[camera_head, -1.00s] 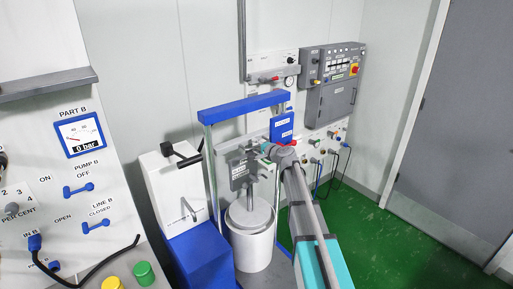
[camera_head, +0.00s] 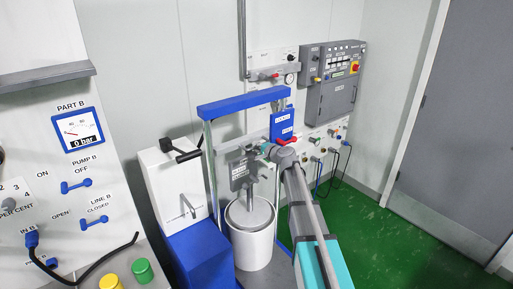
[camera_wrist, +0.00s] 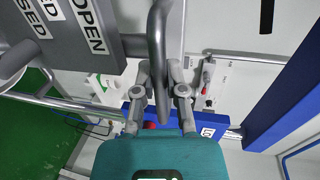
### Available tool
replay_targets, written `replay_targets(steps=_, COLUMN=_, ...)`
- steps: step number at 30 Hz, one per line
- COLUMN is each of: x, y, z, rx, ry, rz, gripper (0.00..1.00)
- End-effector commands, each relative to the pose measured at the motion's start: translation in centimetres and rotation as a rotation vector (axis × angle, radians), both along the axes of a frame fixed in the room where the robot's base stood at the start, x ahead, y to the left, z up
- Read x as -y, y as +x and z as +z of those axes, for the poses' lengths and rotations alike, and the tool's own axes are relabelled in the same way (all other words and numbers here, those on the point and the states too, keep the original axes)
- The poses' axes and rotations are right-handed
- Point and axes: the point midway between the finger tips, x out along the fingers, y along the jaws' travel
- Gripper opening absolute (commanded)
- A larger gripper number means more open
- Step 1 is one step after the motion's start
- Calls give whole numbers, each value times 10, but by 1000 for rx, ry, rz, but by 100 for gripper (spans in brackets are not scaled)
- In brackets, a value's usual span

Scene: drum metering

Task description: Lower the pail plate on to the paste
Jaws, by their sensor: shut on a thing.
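The white pail (camera_head: 252,252) stands upright inside a press frame with a blue crossbar (camera_head: 243,101). The round grey pail plate (camera_head: 245,215) shows at the pail's mouth, with a rod rising from it to a labelled grey block (camera_head: 241,166). I cannot see the paste or whether the plate touches it. My gripper (camera_head: 268,152) is beside the grey block, above the pail. In the wrist view my gripper (camera_wrist: 160,72) is shut on a grey handle (camera_wrist: 158,45), by the grey block with OPEN and CLOSED labels (camera_wrist: 60,45).
A white unit (camera_head: 175,190) on a blue base (camera_head: 202,252) stands left of the pail. A control panel (camera_head: 60,190) fills the far left. A grey cabinet (camera_head: 335,90) hangs on the wall behind. Green floor (camera_head: 400,245) lies clear at right.

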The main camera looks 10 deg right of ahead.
Motion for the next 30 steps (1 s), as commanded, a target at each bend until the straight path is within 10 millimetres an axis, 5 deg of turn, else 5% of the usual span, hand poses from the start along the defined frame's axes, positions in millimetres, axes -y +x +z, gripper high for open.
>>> replay_targets(steps=8, x=0, y=-1, z=-27, rx=0, ry=-2, rz=0, gripper=0)
replay_targets(steps=21, x=0, y=-1, z=-29, rx=-1, ry=-2, rz=1, gripper=0)
replay_targets(steps=22, x=0, y=-1, z=-29, rx=-1, ry=-2, rz=1, gripper=21)
replay_targets(steps=27, x=0, y=-1, z=-29, rx=0, ry=-2, rz=0, gripper=51)
replay_targets(steps=30, x=0, y=0, z=-29, rx=0, ry=-1, rz=0, gripper=51)
